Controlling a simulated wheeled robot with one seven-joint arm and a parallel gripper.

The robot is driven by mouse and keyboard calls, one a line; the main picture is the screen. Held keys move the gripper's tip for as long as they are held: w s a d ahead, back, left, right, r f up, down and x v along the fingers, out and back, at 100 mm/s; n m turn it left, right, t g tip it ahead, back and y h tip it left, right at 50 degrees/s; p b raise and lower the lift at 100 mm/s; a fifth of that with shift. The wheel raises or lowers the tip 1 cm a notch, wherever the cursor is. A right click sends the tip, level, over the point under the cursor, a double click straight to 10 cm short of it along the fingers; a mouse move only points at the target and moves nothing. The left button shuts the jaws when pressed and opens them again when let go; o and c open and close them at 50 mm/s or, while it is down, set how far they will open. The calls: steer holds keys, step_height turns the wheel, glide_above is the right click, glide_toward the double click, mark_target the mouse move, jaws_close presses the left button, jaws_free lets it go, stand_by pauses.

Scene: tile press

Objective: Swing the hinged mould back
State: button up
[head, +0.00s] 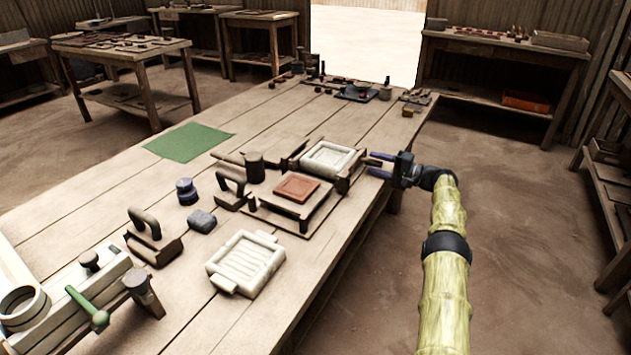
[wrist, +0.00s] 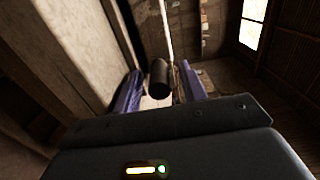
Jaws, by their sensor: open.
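The tile press stands near the right edge of the bench in the head view, with a reddish clay tile (head: 297,187) on its dark bed. The pale mould (head: 328,158) lies face up in a dark frame behind the tile, apart from it. My gripper (head: 373,164) is at the right of this frame, pointing left towards it, fingers apart. In the wrist view, a dark round handle end (wrist: 159,76) shows between the two purple fingers of my gripper (wrist: 158,88). There is visible room beside it, and I cannot tell whether either finger touches it.
A second pale mould (head: 245,262) lies nearer on the bench (head: 190,225). A handled tool (head: 152,240), a grey block (head: 201,221) and a blue jar (head: 187,191) stand left of the press. A green mat (head: 189,142) lies behind. Open floor lies to the right.

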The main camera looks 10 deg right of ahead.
steer(key=shift+s+d+r+p, duration=0.25)
steer(key=shift+d+p, duration=0.1)
steer(key=shift+p, duration=0.1)
steer(key=shift+p+v, duration=0.75)
steer(key=shift+v, duration=0.45)
steer(key=v, duration=0.2)
steer(key=p+v, duration=0.1)
steer(key=v, duration=0.1)
steer(key=shift+s+d+f, duration=0.1)
steer(key=shift+d+f, duration=0.05)
steer(key=shift+f, duration=0.1)
steer(key=shift+r, duration=0.1)
